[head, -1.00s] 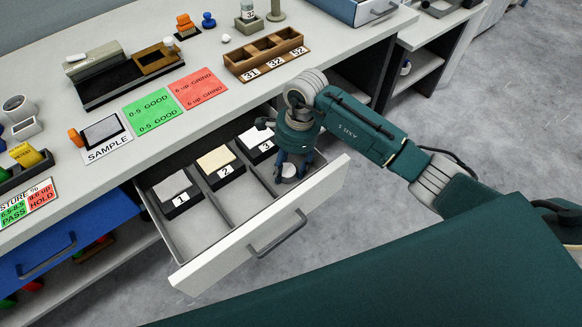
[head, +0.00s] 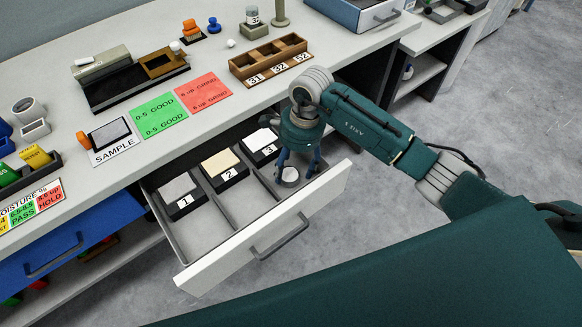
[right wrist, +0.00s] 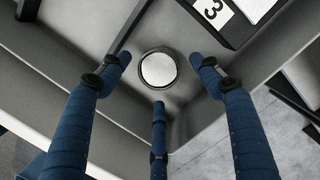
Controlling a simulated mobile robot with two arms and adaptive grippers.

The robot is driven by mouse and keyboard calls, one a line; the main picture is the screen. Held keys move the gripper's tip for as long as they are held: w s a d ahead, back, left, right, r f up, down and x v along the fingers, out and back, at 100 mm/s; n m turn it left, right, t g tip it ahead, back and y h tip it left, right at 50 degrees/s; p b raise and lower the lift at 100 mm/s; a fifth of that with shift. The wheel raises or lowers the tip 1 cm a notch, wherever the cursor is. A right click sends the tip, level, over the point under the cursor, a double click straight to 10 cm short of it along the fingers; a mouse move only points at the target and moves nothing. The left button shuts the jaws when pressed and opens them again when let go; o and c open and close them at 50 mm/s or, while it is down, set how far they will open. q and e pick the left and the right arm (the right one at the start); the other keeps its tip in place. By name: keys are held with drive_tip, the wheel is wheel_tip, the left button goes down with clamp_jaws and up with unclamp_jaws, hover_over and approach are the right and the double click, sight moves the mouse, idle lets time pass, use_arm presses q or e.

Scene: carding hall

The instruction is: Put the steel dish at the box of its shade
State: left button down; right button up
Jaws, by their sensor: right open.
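The steel dish (head: 290,174) is small and round, with a pale fill and a darker rim. It lies on the drawer floor in the right compartment, in front of the box labelled 3 (head: 261,144), whose top is white. The box labelled 2 (head: 221,166) has a cream top and the box labelled 1 (head: 180,195) a grey top. My right gripper (head: 299,174) is open above the dish. In the right wrist view, its three blue fingers (right wrist: 160,75) are spread around the dish (right wrist: 158,69), apart from it. My left gripper is not in view.
The open drawer (head: 262,240) has dividers between its compartments and a front wall close to my right gripper. A SAMPLE card (head: 110,153) with a grey pad lies on the bench. A wooden tray (head: 270,60) stands at the bench edge behind the arm.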

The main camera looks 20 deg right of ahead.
sight(297, 172)
wheel_tip(297, 172, up, 10)
drive_tip(key=d+p, duration=0.1)
drive_tip(key=p, duration=0.3)
drive_tip(key=shift+d+f, duration=0.15)
drive_tip(key=shift+f, duration=0.05)
drive_tip(key=shift+s, duration=0.1)
